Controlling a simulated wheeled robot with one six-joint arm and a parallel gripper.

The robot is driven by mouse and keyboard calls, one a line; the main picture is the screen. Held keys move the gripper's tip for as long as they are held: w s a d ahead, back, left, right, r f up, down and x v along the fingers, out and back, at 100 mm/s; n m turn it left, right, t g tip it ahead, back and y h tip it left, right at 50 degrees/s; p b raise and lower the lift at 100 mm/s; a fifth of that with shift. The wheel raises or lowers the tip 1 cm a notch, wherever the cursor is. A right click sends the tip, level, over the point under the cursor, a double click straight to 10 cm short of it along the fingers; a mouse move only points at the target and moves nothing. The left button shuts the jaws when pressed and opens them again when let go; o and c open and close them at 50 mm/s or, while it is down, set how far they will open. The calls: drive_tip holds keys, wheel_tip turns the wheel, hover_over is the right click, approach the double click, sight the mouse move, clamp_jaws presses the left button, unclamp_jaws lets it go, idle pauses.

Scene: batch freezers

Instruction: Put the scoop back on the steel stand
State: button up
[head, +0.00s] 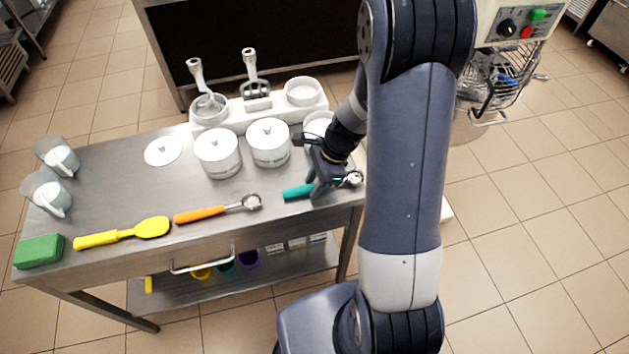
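A scoop with a teal handle (295,192) and a round steel head (354,178) lies at the right front of the steel table. My gripper (316,186) points down at this scoop and overlaps the middle of it. The fingertips are small and partly covered by the gripper body, so I cannot tell whether they grip it. A second scoop with an orange handle (200,214) and a steel head (251,202) lies to the left, apart from my gripper. I cannot pick out a separate steel stand; my arm hides part of the table's right end.
Two white lidded pots (218,153) (268,142) stand behind the scoops. A white rack (240,122) with upright steel-handled tools is at the back. A yellow spatula (122,233), green sponge (39,251) and clear jugs (46,192) lie left. A mixer (510,40) stands right.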

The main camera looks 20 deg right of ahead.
drive_tip(key=shift+o, duration=1)
drive_tip(key=shift+r, duration=0.2)
drive_tip(key=v, duration=1.2)
drive_tip(key=shift+d, duration=0.1)
